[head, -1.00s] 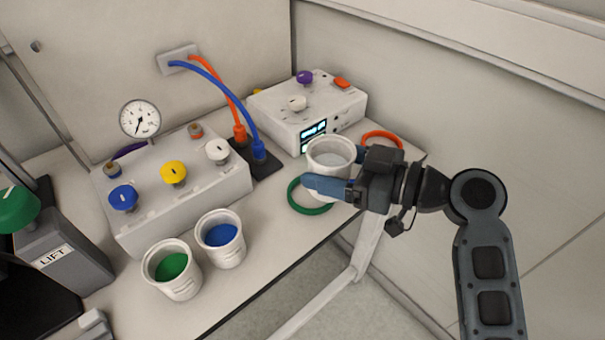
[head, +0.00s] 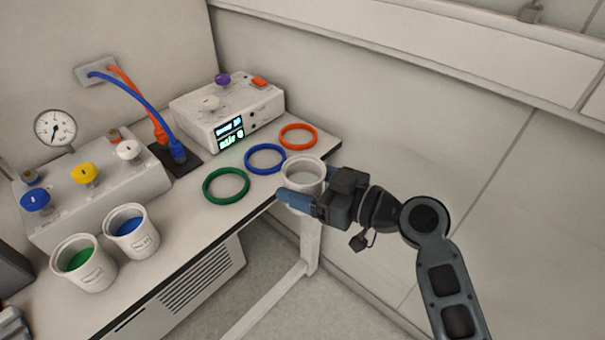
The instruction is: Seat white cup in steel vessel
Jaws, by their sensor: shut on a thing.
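The white cup (head: 304,171) is upright in my gripper (head: 298,196), near the right front edge of the bench. My gripper is shut on its side, with a blue finger showing across the cup's near side. The cup's inside looks pale; its lower part is partly hidden by the finger. The steel vessel is not in view.
Two other white cups stand on the bench, one with green content (head: 80,262) and one with blue (head: 131,232). Green (head: 226,199), blue (head: 249,157) and orange (head: 282,137) rings lie behind. A control box (head: 189,115) and valve block (head: 145,176) stand at the back.

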